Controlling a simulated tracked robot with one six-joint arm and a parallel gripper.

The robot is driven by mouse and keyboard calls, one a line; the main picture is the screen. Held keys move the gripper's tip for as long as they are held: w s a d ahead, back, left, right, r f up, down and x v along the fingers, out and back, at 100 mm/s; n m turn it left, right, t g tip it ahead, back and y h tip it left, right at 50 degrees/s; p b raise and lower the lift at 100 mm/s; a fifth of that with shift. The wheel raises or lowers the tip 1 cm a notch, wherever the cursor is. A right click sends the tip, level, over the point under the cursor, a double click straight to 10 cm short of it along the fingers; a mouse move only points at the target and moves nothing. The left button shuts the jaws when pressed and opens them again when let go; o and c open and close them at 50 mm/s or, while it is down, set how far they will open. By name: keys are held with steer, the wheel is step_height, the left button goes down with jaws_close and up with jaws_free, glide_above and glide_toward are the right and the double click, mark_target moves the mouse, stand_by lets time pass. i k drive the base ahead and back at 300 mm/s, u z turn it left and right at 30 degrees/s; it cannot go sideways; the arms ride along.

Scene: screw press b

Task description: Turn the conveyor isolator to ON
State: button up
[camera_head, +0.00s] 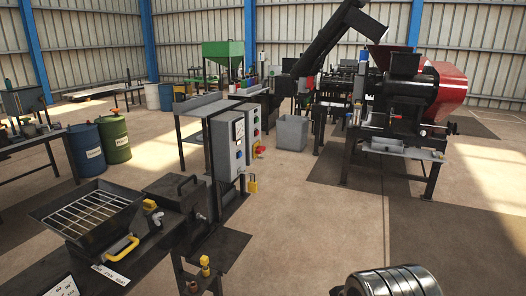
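Grey control cabinets (227,150) stand on a dark frame near the middle of the view, facing right. Small coloured buttons and a dial sit on their narrow faces. A red and yellow switch (260,149) sticks out from the right-hand cabinet; it may be the isolator, but I cannot read its label or its position. A yellow padlock (252,184) hangs low beside the cabinets. My gripper is not in view.
A bench with a wire-grid tray (90,215) fills the lower left. A grey bin (292,133) stands behind the cabinets. The black and red press (405,95) is at right. Open floor (330,215) lies right of the cabinets. A dark ribbed cylinder cuts the bottom edge.

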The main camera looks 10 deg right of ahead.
mark_target(261, 150)
steer(key=u, duration=0.2)
steer(key=i, duration=0.55)
steer(key=u, duration=0.55)
steer(key=i, duration=1.25)
